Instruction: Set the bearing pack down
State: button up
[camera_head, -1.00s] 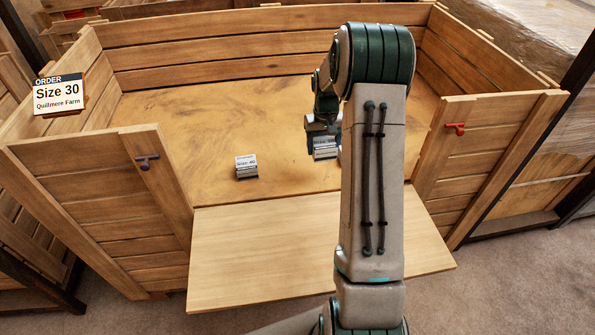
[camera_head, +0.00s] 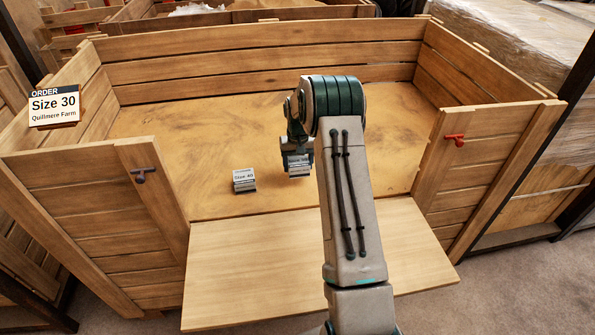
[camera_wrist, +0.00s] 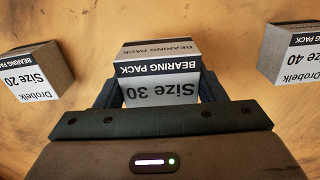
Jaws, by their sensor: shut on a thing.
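My gripper (camera_wrist: 160,95) is shut on a bearing pack marked Size 30 (camera_wrist: 160,88), one jaw on each side of it. In the head view the held pack (camera_head: 299,171) hangs below my wrist, inside the wooden crate (camera_head: 262,47), to the right of the Size 40 pack (camera_head: 244,180). I cannot tell if its underside touches the crate floor. In the wrist view the Size 40 pack (camera_wrist: 292,54) is at right, and a Size 20 pack (camera_wrist: 36,73) is at left, both apart from the held one. My arm hides the Size 20 pack in the head view.
An order sign (camera_head: 55,104) on the crate's left wall reads Size 30, Quillmere Farm. The front flap (camera_head: 250,270) is lowered, between two front panels with a dark latch (camera_head: 143,174) and a red latch (camera_head: 454,138). The crate floor behind the packs is bare.

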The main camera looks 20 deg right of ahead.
aim_at(298, 172)
jog(key=shift+f+p, duration=0.3)
jog(key=shift+f, duration=1.7)
jog(key=shift+f, duration=0.1)
jog(key=o, duration=0.8)
jog(key=shift+f, duration=0.15)
jog(key=o, duration=0.4)
jog(key=shift+r, duration=0.2)
